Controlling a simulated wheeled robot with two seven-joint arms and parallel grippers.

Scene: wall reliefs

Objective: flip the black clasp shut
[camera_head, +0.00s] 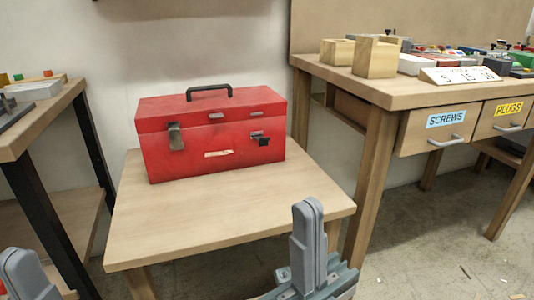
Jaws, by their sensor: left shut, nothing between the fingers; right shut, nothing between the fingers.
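A red toolbox (212,150) with a closed lid and a black top handle (209,90) stands on a small wooden table (225,212). The black clasp (263,141) is at the right of its front face, just under a small grey plate. It seems to stick out a little from the front. A grey metal clasp (175,137) is at the left of the front. My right gripper (308,212) is shut and empty, in front of the table's right front edge, apart from the toolbox. My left gripper (20,262) is shut and empty at the bottom left corner.
A larger workbench (386,92) with drawers labelled SCREWS (445,118) and PLUGS (508,107) stands at the right. Another bench (38,125) with dark legs is at the left. The small table's top is bare in front of the toolbox.

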